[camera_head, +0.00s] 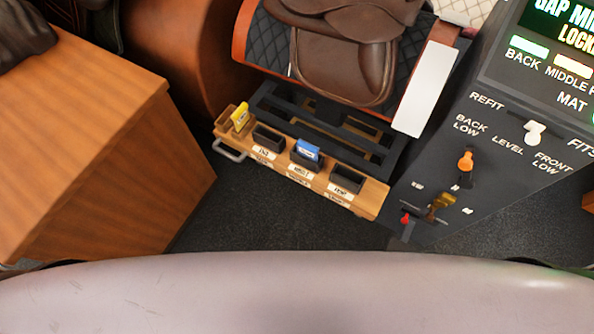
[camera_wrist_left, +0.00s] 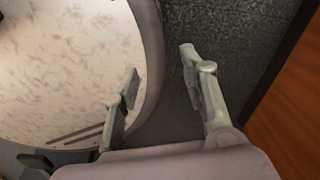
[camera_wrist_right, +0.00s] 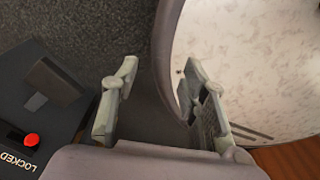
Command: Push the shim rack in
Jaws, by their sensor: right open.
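The shim rack (camera_head: 325,187) is a light wooden tray in the head view. It sticks out below the saddle stand. It has dark slots with white labels on its front and a grey metal handle (camera_head: 230,151) at its left end. A yellow shim (camera_head: 240,115) stands at its left end and a blue shim (camera_head: 307,150) in a middle slot. My left gripper (camera_wrist_left: 160,65) is open and empty in the left wrist view. My right gripper (camera_wrist_right: 158,68) is open and empty in the right wrist view. Neither shows in the head view, and the rack shows in neither wrist view.
A brown saddle (camera_head: 345,60) sits above the rack, over a dark frame (camera_head: 340,135). A dark console (camera_head: 485,130) with levers stands at the right. A wooden cabinet (camera_head: 100,140) stands at the left. Dark floor (camera_head: 270,220) is clear in front of the rack.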

